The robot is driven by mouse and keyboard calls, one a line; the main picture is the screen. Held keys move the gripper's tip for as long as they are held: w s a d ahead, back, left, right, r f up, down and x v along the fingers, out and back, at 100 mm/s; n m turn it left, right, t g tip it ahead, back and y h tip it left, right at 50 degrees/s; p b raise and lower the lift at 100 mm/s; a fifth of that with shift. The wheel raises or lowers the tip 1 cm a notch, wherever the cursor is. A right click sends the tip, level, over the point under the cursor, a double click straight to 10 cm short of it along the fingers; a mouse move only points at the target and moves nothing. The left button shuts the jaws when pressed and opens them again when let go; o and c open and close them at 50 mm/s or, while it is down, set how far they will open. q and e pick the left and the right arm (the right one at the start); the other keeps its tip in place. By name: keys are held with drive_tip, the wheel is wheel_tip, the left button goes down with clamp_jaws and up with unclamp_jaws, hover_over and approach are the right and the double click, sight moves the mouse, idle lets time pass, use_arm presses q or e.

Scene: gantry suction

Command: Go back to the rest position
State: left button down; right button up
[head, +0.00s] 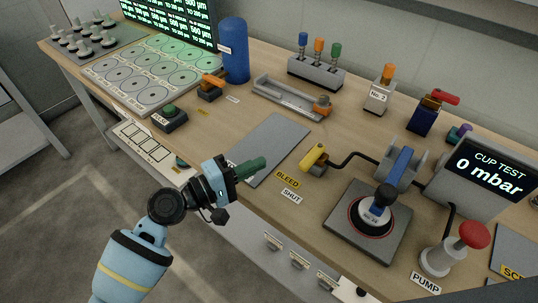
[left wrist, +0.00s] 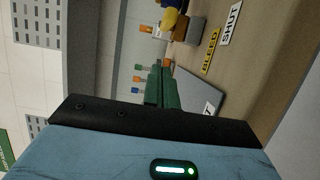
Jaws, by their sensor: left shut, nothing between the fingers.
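My left gripper (head: 251,169) reaches in from the lower left in the head view, over the front edge of the bench, near a flat grey plate (head: 269,143). Its green fingers are together with nothing between them. The fingers also show in the left wrist view (left wrist: 159,88), closed and pointing away from the camera. The gripper appears apart from the yellow bleed lever (head: 313,156) to its right. My right gripper is not in view.
A suction cup numbered on top (head: 376,208) stands on a square grey pad. A red-knobbed pump (head: 455,248) and a display (head: 490,178) reading 0 mbar are at the right. A blue cylinder (head: 233,50) stands at the back. Open floor lies left of the bench.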

use_arm(q)
drive_tip(key=v, duration=0.2)
drive_tip(key=shift+s+a+f, duration=0.15)
drive_tip(key=shift+a, duration=0.15)
drive_tip(key=shift+s+a, duration=0.35)
drive_tip(key=shift+a, duration=0.05)
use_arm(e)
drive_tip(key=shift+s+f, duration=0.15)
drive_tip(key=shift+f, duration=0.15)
